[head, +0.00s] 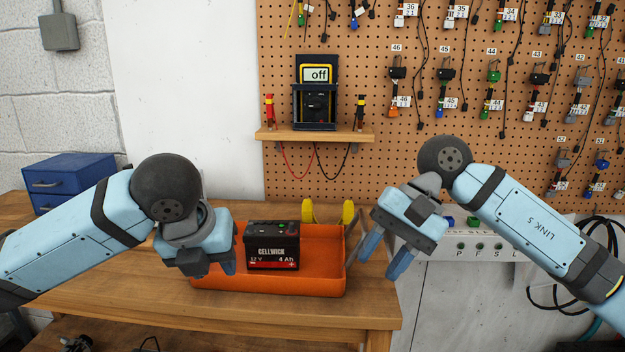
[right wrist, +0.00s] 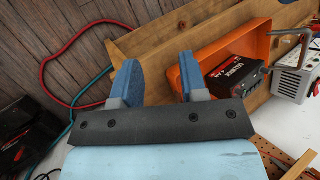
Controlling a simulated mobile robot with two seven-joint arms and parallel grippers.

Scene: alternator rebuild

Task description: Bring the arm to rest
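My left gripper (head: 200,264) is at the left end of the orange tray (head: 320,281), in front of it in the head view. My right gripper (head: 384,257) hangs to the right of the tray, tilted downward. Its two blue fingers are apart and empty. They also show spread in the right wrist view (right wrist: 157,76).
The tray holds a black Gellwick battery (head: 272,247); yellow handles (head: 347,212) stand behind. A grey tester (head: 478,246) is at the right. A multimeter reading "off" (head: 316,95) sits on a shelf (head: 310,135) before the pegboard. Blue drawers (head: 70,180) stand left.

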